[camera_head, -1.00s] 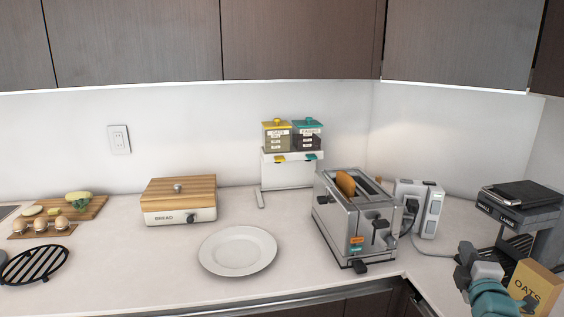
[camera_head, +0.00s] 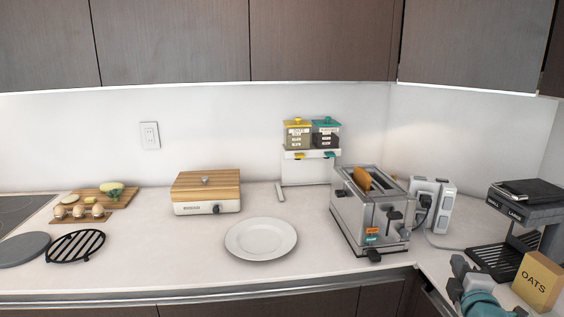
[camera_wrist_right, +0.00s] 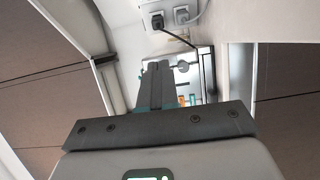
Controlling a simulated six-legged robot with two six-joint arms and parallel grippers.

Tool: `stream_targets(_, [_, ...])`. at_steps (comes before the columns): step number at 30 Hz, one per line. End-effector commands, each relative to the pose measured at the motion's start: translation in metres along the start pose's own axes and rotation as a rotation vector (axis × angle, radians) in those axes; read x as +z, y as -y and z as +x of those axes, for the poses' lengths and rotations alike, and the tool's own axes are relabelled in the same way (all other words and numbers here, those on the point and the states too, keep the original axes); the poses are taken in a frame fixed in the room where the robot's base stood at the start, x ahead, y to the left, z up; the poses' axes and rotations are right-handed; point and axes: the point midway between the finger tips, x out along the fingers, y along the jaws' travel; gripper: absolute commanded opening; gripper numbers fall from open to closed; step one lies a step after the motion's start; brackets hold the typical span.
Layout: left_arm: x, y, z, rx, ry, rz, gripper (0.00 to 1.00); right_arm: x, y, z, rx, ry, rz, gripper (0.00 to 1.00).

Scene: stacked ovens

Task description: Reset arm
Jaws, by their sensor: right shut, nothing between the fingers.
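My right gripper (camera_head: 459,275) is at the lower right of the head view, beside the oats box and in front of the black coffee machine. In the right wrist view its fingers (camera_wrist_right: 155,82) are together and empty, pointing toward the toaster. The toaster (camera_head: 368,215) is silver, with a slice of bread (camera_head: 362,180) standing in its slot. Part of the toaster also shows beyond the fingers in the right wrist view (camera_wrist_right: 205,60). My left gripper is not in view.
A white plate (camera_head: 261,238) and a wooden-lidded bread box (camera_head: 206,192) stand left of the toaster. A power strip (camera_head: 440,208), a coffee machine (camera_head: 528,215) and an oats box (camera_head: 538,281) stand to the right. A jar dispenser (camera_head: 309,153) is behind. The front middle counter is clear.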

Motion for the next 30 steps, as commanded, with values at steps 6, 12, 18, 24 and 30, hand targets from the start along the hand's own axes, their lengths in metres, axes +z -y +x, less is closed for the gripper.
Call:
stream_targets(6, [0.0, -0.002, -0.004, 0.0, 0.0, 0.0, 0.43, -0.048, 0.061, -0.003, -0.128, -0.081, 0.026, 0.0])
stream_targets(12, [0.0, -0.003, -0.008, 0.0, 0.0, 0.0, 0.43, -0.103, 0.141, -0.029, -0.332, -0.166, 0.105, 0.0])
stream_targets(18, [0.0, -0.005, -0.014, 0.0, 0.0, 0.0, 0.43, -0.175, 0.26, -0.117, -0.742, -0.199, 0.372, 0.0])
stream_targets(24, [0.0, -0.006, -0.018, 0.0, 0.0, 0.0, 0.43, -0.215, 0.349, -0.256, -1.239, 0.026, 0.728, 0.0])
stream_targets(30, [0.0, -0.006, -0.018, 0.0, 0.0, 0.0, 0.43, -0.211, 0.374, -0.369, -1.546, 0.611, 1.111, 0.0])
